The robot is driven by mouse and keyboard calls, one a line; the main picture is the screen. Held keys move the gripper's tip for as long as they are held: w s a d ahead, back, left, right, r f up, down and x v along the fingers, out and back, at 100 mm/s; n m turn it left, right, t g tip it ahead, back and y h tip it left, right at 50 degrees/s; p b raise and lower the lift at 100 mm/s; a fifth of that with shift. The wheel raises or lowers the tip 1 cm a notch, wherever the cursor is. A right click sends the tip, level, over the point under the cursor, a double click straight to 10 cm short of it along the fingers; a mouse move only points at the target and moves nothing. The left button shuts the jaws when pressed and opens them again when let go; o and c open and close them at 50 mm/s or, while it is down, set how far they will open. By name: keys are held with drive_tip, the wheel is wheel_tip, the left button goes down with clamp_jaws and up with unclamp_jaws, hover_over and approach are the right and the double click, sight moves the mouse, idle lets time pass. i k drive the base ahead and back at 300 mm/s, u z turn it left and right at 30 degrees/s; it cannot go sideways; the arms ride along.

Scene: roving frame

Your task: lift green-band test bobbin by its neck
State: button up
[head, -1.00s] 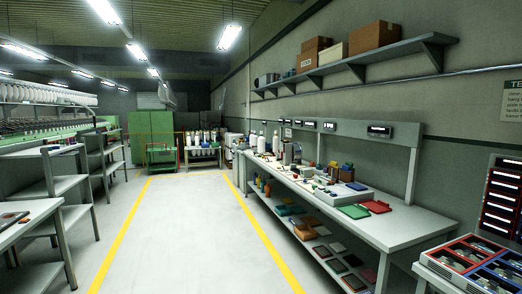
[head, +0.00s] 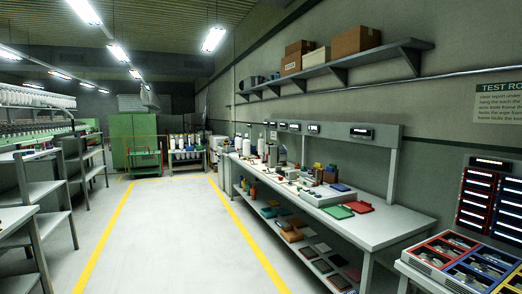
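I cannot make out a green-band test bobbin for certain in the head view. Several pale bobbins or cones (head: 246,146) stand at the far end of the long workbench (head: 385,229) on the right, too small to tell any band colour. More white cones (head: 187,142) stand on a rack at the back of the aisle. My gripper is not in view.
A clear aisle (head: 178,235) runs ahead between yellow floor lines. Grey shelving (head: 35,187) stands on the left, a green cabinet (head: 133,130) at the back. A table with red and blue trays (head: 445,248) is at the near right, below a wall sign (head: 497,96).

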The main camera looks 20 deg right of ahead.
sight(246, 142)
drive_tip(key=z, duration=0.1)
drive_tip(key=i, duration=1.1)
drive_tip(key=z, duration=0.4)
drive_tip(key=i, duration=2.35)
drive_tip(key=z, duration=0.2)
drive_tip(key=i, duration=2.4)
drive_tip(key=u, duration=0.35)
drive_tip(key=i, duration=2.25)
drive_tip(key=u, duration=0.3)
